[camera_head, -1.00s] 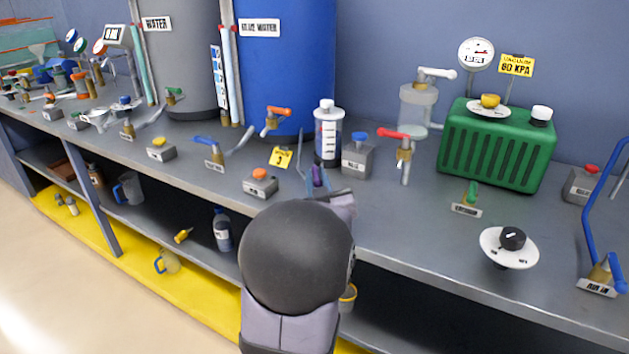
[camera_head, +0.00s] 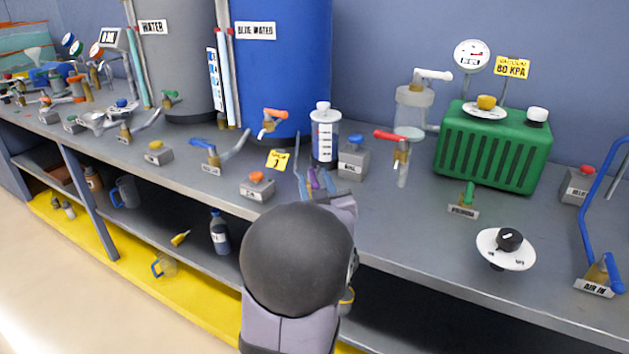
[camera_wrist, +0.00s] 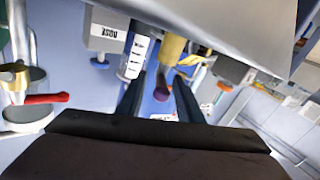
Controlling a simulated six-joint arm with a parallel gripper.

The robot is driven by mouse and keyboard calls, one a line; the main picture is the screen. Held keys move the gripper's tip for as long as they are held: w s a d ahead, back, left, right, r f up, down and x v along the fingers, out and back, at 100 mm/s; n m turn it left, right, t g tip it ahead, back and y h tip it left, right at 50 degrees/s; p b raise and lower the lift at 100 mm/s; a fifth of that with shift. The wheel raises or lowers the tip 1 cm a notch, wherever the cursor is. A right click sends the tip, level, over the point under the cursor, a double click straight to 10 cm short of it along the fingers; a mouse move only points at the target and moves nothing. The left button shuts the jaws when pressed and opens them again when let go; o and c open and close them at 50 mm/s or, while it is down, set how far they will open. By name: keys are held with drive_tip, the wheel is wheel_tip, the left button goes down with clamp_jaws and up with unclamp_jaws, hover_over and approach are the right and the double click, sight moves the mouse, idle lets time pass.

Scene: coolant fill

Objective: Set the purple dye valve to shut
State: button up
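In the head view my gripper (camera_head: 314,178) reaches over the bench edge. I cannot tell whether a finger touches the handle.
A dosing cylinder (camera_head: 324,138) and a grey box with a blue knob (camera_head: 353,160) stand just behind. A red-handled tap (camera_head: 401,152) is to the right, and an orange-button box (camera_head: 257,186) to the left.

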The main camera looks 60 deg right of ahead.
sight(315, 188)
drive_tip(key=shift+v, duration=3.65)
drive_tip(key=m, duration=0.2)
drive_tip(key=a+m, duration=0.1)
drive_tip(key=m, duration=0.1)
drive_tip(key=shift+s+f+m+b, duration=0.1)
drive_tip(key=shift+m+b, duration=0.2)
drive_tip(key=shift+d, duration=0.1)
drive_tip(key=shift+p+x, duration=0.8)
drive_tip(key=shift+x, duration=2.8)
